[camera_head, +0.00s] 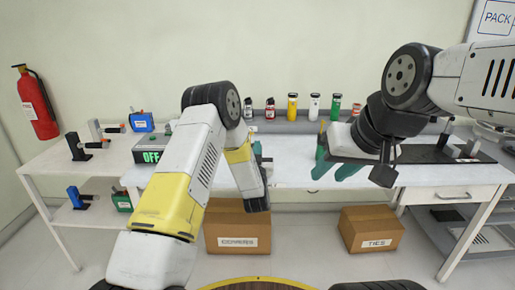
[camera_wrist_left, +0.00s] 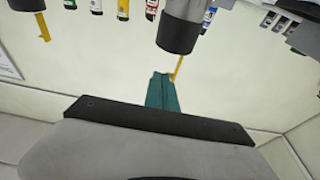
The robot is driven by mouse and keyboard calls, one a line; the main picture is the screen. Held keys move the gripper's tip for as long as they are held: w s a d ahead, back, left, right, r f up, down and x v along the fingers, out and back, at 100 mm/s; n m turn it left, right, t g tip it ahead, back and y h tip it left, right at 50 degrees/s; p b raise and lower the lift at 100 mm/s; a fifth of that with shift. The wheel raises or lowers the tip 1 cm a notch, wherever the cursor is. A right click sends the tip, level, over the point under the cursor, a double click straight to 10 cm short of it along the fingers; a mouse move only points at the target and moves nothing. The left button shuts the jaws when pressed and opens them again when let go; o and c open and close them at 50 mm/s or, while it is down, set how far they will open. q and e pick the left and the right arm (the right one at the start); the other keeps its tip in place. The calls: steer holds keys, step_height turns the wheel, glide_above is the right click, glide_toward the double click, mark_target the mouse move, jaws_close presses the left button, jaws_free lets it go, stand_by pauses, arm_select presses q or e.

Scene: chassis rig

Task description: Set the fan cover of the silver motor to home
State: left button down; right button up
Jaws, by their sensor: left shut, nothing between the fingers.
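In the left wrist view, which is upside down, a silver body with a dark grey cylindrical cap (camera_wrist_left: 181,32) stands beyond my fingers. It looks like the silver motor with its fan cover. A thin yellow bar (camera_wrist_left: 178,68) shows by the cap, close to my fingertips; I cannot tell if they touch. My left gripper (camera_wrist_left: 160,78) is shut and empty, its teal fingers together, apart from the cap. In the head view my left gripper (camera_head: 258,150) is partly hidden by my arm, and I cannot make out the motor there. My right gripper (camera_head: 335,162) has its teal fingers apart over the bench.
Several bottles (camera_head: 292,106) stand along the back of the bench. A grey box marked OFF (camera_head: 152,151), a blue item (camera_head: 141,122) and a dark clamp (camera_head: 78,147) are at left. Two cardboard boxes (camera_head: 232,232) (camera_head: 372,229) sit below the bench front.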

arm_select(q)
steer(key=shift+w+f, duration=1.55)
steer(key=shift+w, duration=0.25)
